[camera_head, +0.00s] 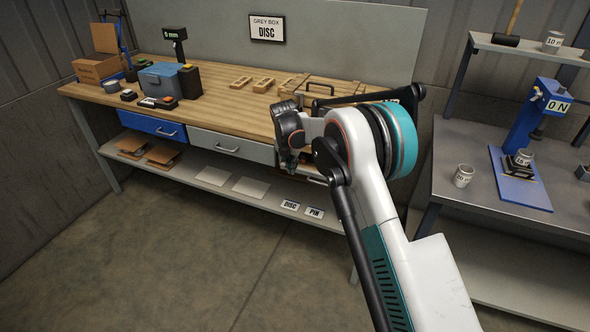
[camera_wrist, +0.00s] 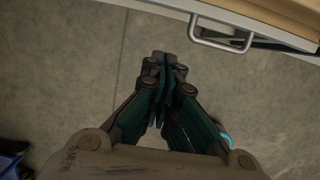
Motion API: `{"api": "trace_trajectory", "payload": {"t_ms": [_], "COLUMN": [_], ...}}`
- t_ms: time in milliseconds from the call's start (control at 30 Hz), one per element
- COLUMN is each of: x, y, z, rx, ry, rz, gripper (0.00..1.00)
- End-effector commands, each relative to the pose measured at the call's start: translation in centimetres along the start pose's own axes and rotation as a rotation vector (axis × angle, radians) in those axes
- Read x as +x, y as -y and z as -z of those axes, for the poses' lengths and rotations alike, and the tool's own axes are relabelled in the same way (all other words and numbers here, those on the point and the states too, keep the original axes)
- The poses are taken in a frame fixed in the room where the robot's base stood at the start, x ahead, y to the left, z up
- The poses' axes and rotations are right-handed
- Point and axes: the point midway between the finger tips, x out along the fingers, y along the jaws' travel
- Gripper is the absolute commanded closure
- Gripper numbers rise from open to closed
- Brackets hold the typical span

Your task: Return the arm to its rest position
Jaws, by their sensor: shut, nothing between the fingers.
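My gripper shows in the wrist view (camera_wrist: 165,65) with its fingers together and nothing between them. It points down over the bare floor. A grey drawer front with a metal handle (camera_wrist: 222,38) is near it at the upper right of that view, apart from the fingers. In the head view my white and teal arm is raised and bent in front of the right part of the wooden workbench (camera_head: 215,98). My fingertips are hard to make out there, around the dark wrist end of the arm.
Below are a blue drawer (camera_head: 150,127) and a grey drawer (camera_head: 232,146). A metal table with a blue press (camera_head: 530,125) and a cup (camera_head: 463,175) stands right. The front floor is clear.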

Motion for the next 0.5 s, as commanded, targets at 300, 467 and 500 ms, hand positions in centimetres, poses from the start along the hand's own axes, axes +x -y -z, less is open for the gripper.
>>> {"api": "trace_trajectory", "payload": {"t_ms": [300,467,500], "x": [-2.2,-3.9,-4.8], "y": [0.0,0.8,1.3], "z": [0.0,-0.3,-0.4], "rx": [0.000,0.056,0.092], "ry": [0.000,0.005,0.007], "rz": [0.000,-0.007,-0.011], "gripper": [1.00,1.00,1.00]}}
